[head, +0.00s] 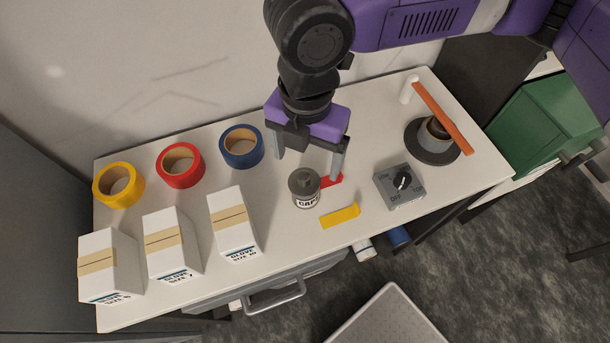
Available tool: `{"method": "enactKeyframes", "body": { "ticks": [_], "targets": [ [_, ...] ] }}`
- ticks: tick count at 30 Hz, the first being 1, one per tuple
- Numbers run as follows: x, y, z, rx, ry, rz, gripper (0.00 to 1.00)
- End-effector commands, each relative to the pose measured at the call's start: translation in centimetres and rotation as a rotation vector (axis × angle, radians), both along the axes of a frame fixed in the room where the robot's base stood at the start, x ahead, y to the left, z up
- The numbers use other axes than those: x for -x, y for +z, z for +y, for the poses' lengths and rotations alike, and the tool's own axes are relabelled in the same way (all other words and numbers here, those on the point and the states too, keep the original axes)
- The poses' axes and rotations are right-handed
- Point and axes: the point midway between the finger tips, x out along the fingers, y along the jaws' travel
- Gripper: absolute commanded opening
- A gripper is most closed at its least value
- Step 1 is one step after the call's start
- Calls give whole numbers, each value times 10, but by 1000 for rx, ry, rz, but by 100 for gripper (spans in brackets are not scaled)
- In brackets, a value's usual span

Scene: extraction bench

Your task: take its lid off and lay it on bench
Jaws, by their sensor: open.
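A small grey jar (306,197) with a white label stands upright on the white bench (290,228). Its dark grey lid (304,178), with a knob in the middle, sits on top. My gripper (308,171) points down with its two fingers spread wide. In the picture one finger is to the left and behind the jar, the other to its right. The fingers appear apart from the lid; their exact height over it I cannot tell.
A red strip (331,181) and a yellow block (340,216) lie right of the jar. A grey dial box (399,186) and an orange-armed stand (432,150) are farther right. Blue (241,147), red (180,166) and yellow (118,185) tape rolls and white glove boxes (233,225) fill the left.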

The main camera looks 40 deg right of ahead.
Motion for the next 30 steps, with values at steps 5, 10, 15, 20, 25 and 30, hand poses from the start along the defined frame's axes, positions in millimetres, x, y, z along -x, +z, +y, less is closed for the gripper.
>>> {"method": "enactKeyframes", "body": {
  "ticks": [5,10,15,20,25,30],
  "targets": [
    [0,-18,1,-2,-2,1,85],
    [-2,-37,1,-1,-2,2,85],
    [-4,-61,2,-3,-2,-1,85],
    [-4,-70,2,-2,-2,-2,85],
    [-4,-70,2,-2,-2,-2,85],
    [-4,-70,2,-3,-2,-3,53]
  ]
}}
